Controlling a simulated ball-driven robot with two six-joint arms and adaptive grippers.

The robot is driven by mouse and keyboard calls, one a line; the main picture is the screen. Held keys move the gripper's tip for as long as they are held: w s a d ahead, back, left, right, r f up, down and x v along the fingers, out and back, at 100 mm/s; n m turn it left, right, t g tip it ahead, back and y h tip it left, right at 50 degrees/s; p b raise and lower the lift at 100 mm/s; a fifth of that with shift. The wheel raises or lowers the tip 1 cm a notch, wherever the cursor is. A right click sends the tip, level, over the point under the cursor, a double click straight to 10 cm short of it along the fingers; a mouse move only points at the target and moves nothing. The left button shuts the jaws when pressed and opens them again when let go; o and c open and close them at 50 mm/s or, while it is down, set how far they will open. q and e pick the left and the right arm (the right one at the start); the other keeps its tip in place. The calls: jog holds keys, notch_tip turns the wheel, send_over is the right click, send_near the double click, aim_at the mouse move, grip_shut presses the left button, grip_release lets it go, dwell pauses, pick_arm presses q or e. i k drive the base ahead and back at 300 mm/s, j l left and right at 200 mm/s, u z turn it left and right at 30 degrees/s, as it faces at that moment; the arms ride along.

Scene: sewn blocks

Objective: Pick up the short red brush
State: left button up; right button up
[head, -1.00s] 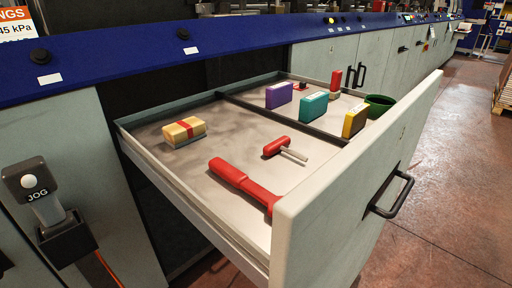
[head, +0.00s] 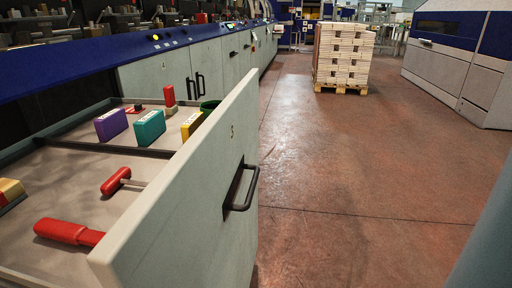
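Several red things lie in the open drawer (head: 25,238) in the head view. A small upright red piece with a pale band (head: 169,95) stands in the far compartment; it may be the short red brush, but it is too small to be sure. A red T-handled tool (head: 116,181) with a thin metal shaft lies in the near compartment. A longer red handle (head: 68,232) lies nearer, its right end hidden by the drawer front. Neither of my grippers is in view.
Purple (head: 111,124), teal (head: 149,127) and yellow (head: 192,125) boxes and a partly hidden green container (head: 210,106) are in the far compartment. The drawer front has a black handle (head: 240,188). A loaded pallet (head: 343,55) stands beyond clear floor (head: 340,150).

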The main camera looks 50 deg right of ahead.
aim_at(171, 109)
jog(key=z, duration=1.45)
